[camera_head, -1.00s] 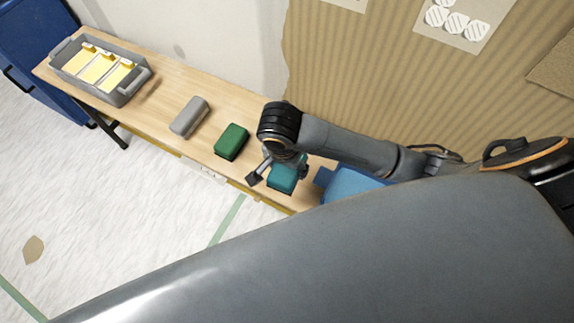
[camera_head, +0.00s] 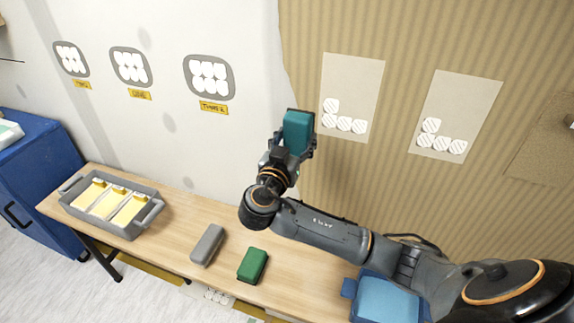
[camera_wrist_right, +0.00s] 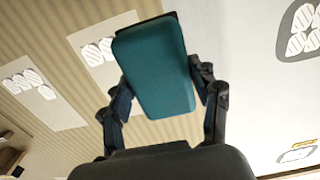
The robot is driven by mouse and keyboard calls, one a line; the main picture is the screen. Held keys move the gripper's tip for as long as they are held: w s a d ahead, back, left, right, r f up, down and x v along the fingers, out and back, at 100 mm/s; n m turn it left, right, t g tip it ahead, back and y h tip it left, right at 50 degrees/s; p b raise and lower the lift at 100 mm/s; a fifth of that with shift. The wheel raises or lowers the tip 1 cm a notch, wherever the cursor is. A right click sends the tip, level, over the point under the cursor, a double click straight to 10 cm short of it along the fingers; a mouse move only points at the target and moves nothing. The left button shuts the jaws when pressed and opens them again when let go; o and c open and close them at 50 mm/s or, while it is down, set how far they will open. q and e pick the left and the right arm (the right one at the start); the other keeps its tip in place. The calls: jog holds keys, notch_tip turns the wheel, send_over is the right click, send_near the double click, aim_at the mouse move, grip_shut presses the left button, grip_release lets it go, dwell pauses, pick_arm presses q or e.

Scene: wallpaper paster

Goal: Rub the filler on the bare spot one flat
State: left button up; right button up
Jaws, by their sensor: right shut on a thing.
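My right gripper (camera_head: 293,150) is shut on a teal block (camera_head: 298,130) and holds it up above the table, in front of the wall. The right wrist view also shows the teal block (camera_wrist_right: 155,68) between the fingers. Three grey patches with white filler blobs sit on the white wall: a left one (camera_head: 71,58), a middle one (camera_head: 130,67) and a right one (camera_head: 209,77). Each has a yellow label below; the lettering is too small to read surely. The block is right of all three and apart from them. My left gripper is not in view.
A wooden table (camera_head: 180,215) runs below the wall. On it stand a grey tray (camera_head: 150,217) with yellow-and-white items, a grey block (camera_head: 207,244), a green block (camera_head: 253,264) and a blue container (camera_head: 384,300). Two pale panels (camera_head: 350,85) with white pieces hang on the striped wall.

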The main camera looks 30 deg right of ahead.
jog(key=shift+d+r, duration=0.1)
jog(key=shift+r, duration=0.1)
jog(key=shift+d, duration=0.1)
jog(key=shift+f+b, duration=0.2)
jog(key=shift+b, duration=0.3)
jog(key=b+x, duration=0.3)
jog(key=x, duration=0.3)
jog(key=shift+r, duration=0.2)
jog(key=shift+x, duration=1.35)
dwell(1.3)
jog(key=shift+d+r, duration=0.1)
dwell(0.4)
